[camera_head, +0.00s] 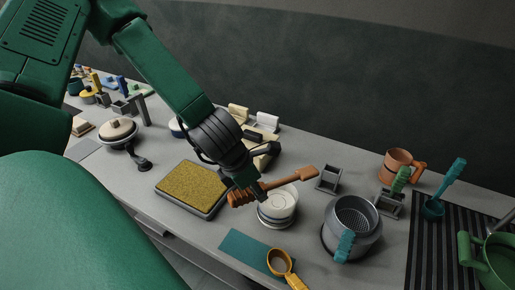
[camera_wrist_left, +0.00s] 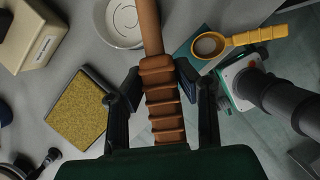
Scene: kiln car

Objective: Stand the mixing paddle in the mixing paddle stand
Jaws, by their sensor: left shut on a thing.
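The mixing paddle (camera_head: 292,180) is orange-brown with a ribbed handle and a flat end. My left gripper (camera_head: 243,193) is shut on its ribbed handle and holds it tilted above the counter, the flat end toward the upper right. In the left wrist view the ribbed handle (camera_wrist_left: 166,110) lies between the fingers (camera_wrist_left: 158,92), and the shaft runs out of the top edge. A small grey square holder (camera_head: 328,179), which looks like the mixing paddle stand, is empty on the counter, right of the paddle's end. My right gripper is not in view.
A white round container (camera_head: 278,207) stands below the paddle. A grey pot (camera_head: 352,228) stands close in front of the holder. A second grey holder (camera_head: 390,204) contains a green tool. A terracotta mug (camera_head: 400,166) stands behind. A yellow sponge tray (camera_head: 193,188) lies left.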

